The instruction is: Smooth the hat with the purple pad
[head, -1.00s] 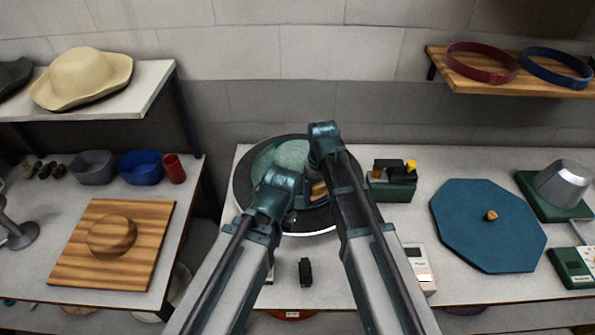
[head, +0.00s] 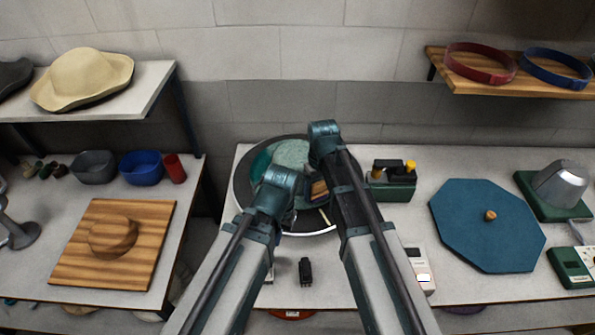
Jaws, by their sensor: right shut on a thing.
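A pale green hat (head: 291,154) with a darker teal part at its left lies on a round dark plate (head: 243,190) at the back of the middle table. My arms cover much of the hat and plate. My right gripper (head: 319,198) is partly hidden between the arms, low over the hat's right front. It is shut on a wooden-backed block (head: 318,188), likely the pad. No purple face shows, and I cannot tell whether the block touches the hat. My left gripper is hidden behind its own arm.
A green box with a yellow knob (head: 396,180) stands right of the plate, near a blue octagonal board (head: 488,226). A small black object (head: 305,271) and a white device (head: 419,268) lie in front. A wooden board (head: 112,245) is on the left table.

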